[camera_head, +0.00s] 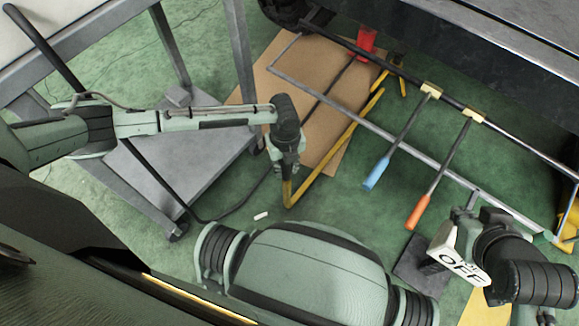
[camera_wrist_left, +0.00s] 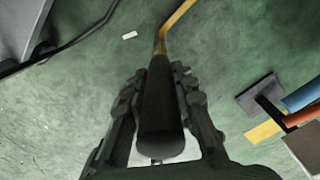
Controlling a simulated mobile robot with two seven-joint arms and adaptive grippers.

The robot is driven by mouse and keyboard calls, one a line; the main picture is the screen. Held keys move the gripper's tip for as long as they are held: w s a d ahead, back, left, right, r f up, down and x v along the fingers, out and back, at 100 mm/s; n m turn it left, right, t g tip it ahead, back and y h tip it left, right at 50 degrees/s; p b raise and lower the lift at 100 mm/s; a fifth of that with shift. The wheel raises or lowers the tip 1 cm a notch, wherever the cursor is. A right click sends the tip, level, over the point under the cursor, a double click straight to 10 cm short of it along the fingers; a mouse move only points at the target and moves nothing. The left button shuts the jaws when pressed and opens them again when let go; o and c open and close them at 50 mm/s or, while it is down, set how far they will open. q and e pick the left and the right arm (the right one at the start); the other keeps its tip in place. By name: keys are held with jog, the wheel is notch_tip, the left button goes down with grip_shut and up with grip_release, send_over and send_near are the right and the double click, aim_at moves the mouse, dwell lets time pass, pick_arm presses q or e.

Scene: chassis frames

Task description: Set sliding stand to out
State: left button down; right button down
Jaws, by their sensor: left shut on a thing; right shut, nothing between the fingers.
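The sliding stand's yellow bar (camera_head: 335,150) runs slantwise over a brown board and bends near my left gripper. Its end carries a black grip (camera_wrist_left: 160,105). My left gripper (camera_head: 287,172) is shut around this black grip, with a finger on each side of it in the left wrist view. The yellow rod (camera_wrist_left: 168,35) leads away beyond the grip. My right gripper (camera_head: 468,232) is at the lower right, beside a white piece marked OFF (camera_head: 462,262), away from the yellow bar. It is shut and empty; its fingertips are hard to make out.
Levers with a blue handle (camera_head: 376,174) and an orange handle (camera_head: 418,211) hang off a grey frame at the right. A grey metal table (camera_head: 190,150) stands at the left. A brown board (camera_head: 270,75) lies behind the bar.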

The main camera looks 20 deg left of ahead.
pick_arm(q)
jog(key=shift+s+f, duration=0.1)
jog(key=shift+s, duration=0.35)
jog(key=c, duration=1.3)
grip_release()
jog(key=shift+a, duration=0.1)
jog(key=shift+o, duration=0.2)
jog(key=shift+w, duration=0.1)
jog(key=shift+w, duration=0.15)
